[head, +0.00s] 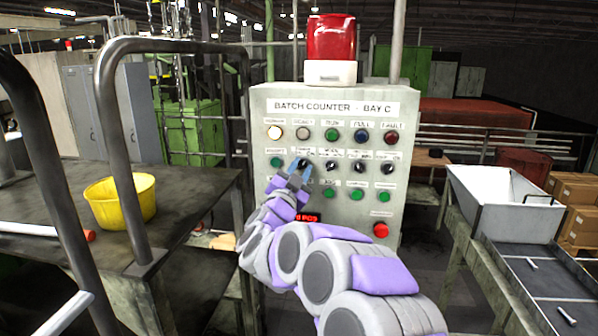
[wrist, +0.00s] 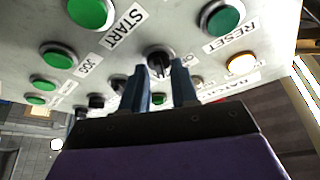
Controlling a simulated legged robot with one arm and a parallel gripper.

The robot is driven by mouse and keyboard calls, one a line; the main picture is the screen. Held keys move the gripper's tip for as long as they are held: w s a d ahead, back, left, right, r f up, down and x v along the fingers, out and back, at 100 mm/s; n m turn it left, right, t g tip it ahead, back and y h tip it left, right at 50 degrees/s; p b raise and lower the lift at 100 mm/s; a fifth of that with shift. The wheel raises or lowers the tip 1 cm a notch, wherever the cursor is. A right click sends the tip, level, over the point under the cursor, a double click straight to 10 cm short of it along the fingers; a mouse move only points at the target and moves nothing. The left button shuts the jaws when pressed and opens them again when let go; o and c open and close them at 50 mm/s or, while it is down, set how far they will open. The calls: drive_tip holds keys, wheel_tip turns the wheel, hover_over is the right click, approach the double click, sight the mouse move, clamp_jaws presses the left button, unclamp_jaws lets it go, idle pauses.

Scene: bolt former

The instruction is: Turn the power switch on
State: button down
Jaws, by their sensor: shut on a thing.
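The grey control panel (head: 262,205) is headed "BATCH COUNTER - BAY C". Its second row has a green button (head: 275,162) at left, then black rotary switches. My gripper (head: 299,167) is at the leftmost black rotary switch (head: 304,163), partly covering it and its label. In the wrist view this switch (wrist: 159,61) shows just beyond the tips of my two blue fingers (wrist: 165,82), which are shut on its knob. I cannot read its whole label, so its name is unclear. A lamp (head: 275,132) at the panel's top left glows yellow-white.
Other rotary switches (head: 331,167) sit close to the right of my gripper. Green buttons (head: 357,194) and a red button (head: 381,230) are below. A red beacon (head: 331,38) tops the panel. A bench with a yellow bucket (head: 120,203) stands left; a white hopper (head: 500,210) stands right.

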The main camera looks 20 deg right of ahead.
drive_tip(key=shift+r, duration=0.1)
drive_tip(key=c, duration=1.3)
unclamp_jaws()
drive_tip(key=o, duration=0.4)
drive_tip(key=shift+w+d, duration=0.15)
drive_tip(key=shift+o, duration=0.2)
drive_tip(key=v, duration=1.7)
drive_tip(key=shift+a, duration=0.25)
